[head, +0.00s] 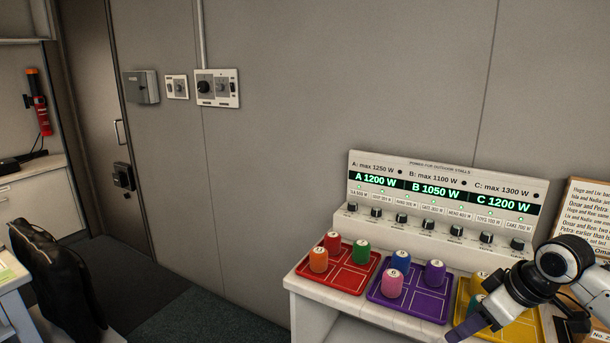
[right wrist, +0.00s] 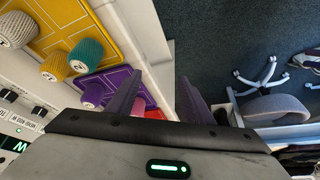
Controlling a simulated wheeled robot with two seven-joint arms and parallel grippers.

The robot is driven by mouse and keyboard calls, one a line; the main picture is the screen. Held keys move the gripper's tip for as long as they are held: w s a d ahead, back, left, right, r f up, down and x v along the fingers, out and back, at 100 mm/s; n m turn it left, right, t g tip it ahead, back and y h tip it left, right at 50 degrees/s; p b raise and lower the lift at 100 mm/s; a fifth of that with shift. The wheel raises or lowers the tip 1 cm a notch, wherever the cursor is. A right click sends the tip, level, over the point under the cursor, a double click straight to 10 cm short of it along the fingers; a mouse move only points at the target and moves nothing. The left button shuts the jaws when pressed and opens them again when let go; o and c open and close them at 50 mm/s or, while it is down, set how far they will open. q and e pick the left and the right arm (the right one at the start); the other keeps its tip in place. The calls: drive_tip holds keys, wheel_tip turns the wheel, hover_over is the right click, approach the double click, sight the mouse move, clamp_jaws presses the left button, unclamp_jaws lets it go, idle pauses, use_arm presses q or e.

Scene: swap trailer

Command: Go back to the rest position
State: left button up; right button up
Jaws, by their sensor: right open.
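No knob is legibly marked as the band knob. A row of small dark knobs (head: 429,224) runs along the base of the white power panel (head: 400,166), whose display reads A 1200 W, B 1050 W, C 1200 W. A larger black knob (head: 204,87) sits on a wall plate at the upper left; its setting is too small to read. My right gripper (head: 468,327) is low at the right, in front of the trays and apart from the knobs. In the right wrist view its two purple fingers (right wrist: 158,98) are spread with nothing held. My left gripper is not in view.
A notice board (head: 585,215) stands at the right. The floor below the wall plates is clear.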

drive_tip(key=s+a+f+t+y, duration=0.1)
drive_tip(key=s+a+f, duration=0.1)
drive_tip(key=a+f, duration=0.4)
drive_tip(key=s+a+f, duration=0.2)
drive_tip(key=a+f, duration=0.1)
drive_tip(key=f, duration=0.5)
drive_tip(key=s+a+f+m+t, duration=0.1)
drive_tip(key=s+a+f, duration=0.1)
drive_tip(key=s+f, duration=0.2)
drive_tip(key=s+a+f+m+t, duration=0.1)
drive_tip(key=s+a+f, duration=0.2)
drive_tip(key=s, duration=0.8)
drive_tip(key=s+a+f+m+t+h, duration=0.1)
drive_tip(key=s+a+f+m, duration=0.1)
drive_tip(key=s+f, duration=0.3)
drive_tip(key=shift+s+a+f, duration=0.2)
drive_tip(key=shift+s, duration=1)
